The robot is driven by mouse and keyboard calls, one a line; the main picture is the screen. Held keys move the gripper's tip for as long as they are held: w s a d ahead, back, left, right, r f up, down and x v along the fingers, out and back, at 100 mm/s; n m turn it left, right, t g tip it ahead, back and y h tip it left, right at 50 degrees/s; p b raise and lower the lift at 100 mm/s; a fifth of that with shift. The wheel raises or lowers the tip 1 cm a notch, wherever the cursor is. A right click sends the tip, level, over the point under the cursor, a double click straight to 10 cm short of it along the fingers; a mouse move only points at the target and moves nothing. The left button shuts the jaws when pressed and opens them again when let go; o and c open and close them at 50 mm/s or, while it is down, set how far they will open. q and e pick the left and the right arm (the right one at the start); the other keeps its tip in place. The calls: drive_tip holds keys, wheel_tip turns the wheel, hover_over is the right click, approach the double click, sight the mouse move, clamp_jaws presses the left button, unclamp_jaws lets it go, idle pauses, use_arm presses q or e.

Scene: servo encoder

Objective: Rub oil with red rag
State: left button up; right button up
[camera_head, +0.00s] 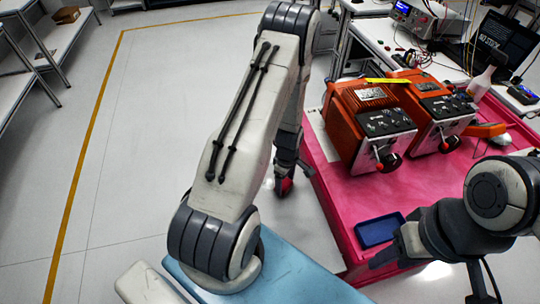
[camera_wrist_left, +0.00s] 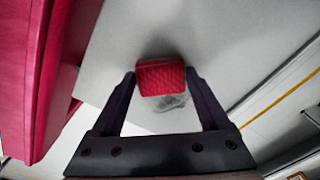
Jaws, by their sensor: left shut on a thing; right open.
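The red rag (camera_wrist_left: 161,77) is pinched between the two dark fingertips of my left gripper (camera_wrist_left: 162,82). In the head view the left gripper (camera_head: 286,172) points down at the floor beside the pink table, with a bit of the red rag (camera_head: 284,186) showing at its tips. A greyish, glossy patch (camera_wrist_left: 172,102) that looks like oil lies on the pale floor by the rag in the wrist view. I cannot tell whether the rag touches it. My right gripper (camera_head: 388,256) is open and empty near the table's front edge.
The pink table (camera_head: 345,205) carries two orange machines (camera_head: 368,120) and a blue tray (camera_head: 380,230). A grey bench (camera_head: 375,32) with instruments and a laptop (camera_head: 498,45) stands behind. The floor to the left is clear up to the shelves.

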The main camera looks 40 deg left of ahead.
sight(285, 185)
use_arm(q)
wheel_tip(285, 185, up, 3)
drive_tip(key=shift+f+p, duration=0.2)
drive_tip(key=shift+p, duration=0.5)
drive_tip(key=shift+s+d+r+p, duration=0.15)
drive_tip(key=shift+r+p, duration=0.45)
drive_tip(key=shift+r, duration=0.05)
drive_tip(key=shift+r+p, duration=1.65)
drive_tip(key=shift+r, duration=0.45)
